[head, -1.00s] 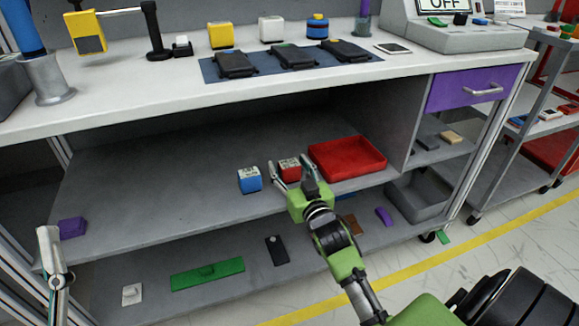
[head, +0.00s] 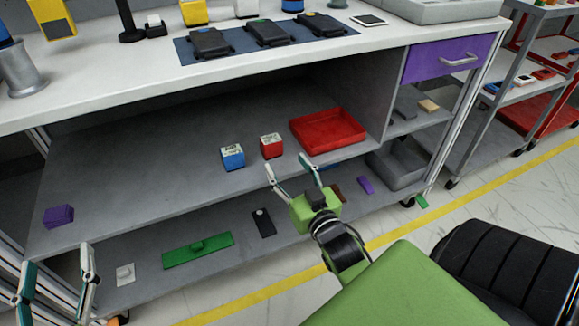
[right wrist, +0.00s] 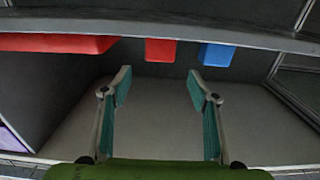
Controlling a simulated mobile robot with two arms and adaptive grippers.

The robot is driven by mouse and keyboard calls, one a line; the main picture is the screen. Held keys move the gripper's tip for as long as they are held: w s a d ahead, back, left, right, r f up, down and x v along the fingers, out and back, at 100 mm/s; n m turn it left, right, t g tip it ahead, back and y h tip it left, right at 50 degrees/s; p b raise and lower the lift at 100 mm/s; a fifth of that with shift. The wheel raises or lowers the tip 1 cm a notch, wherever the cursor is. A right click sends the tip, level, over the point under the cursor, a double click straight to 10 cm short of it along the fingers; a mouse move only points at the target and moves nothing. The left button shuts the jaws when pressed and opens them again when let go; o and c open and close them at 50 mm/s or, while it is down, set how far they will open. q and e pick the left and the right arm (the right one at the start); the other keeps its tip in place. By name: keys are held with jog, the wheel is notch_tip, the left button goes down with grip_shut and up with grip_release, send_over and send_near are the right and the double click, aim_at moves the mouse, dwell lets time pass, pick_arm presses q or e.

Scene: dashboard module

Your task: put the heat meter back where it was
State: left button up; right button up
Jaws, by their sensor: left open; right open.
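A small red block with a white labelled top (head: 271,146) and a similar blue block (head: 232,156) stand side by side on the middle shelf; I cannot tell from the labels which is the heat meter. My right gripper (head: 287,165) is open and empty in front of the red block, apart from it. In the right wrist view the open fingers (right wrist: 156,88) have bare shelf between them, with the red block (right wrist: 160,50) and blue block (right wrist: 216,55) beyond. My left gripper (head: 57,258) is open and empty at the lower left.
A red tray (head: 328,146) stands right of the red block. A purple block (head: 58,216) is at the shelf's left. The lower shelf holds a green plate (head: 198,251), a dark device (head: 263,223) and a grey bin (head: 399,166). The middle shelf's left half is mostly clear.

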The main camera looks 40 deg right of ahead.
jog(key=s+a+r+n+y, duration=0.1)
jog(key=a+r+y, duration=0.3)
jog(key=a, duration=0.7)
jog(key=s+a+r+n+y, duration=0.2)
jog(key=a+r+n+y, duration=0.2)
jog(key=a, duration=0.7)
jog(key=shift+s+r, duration=0.25)
jog(key=shift+r, duration=0.4)
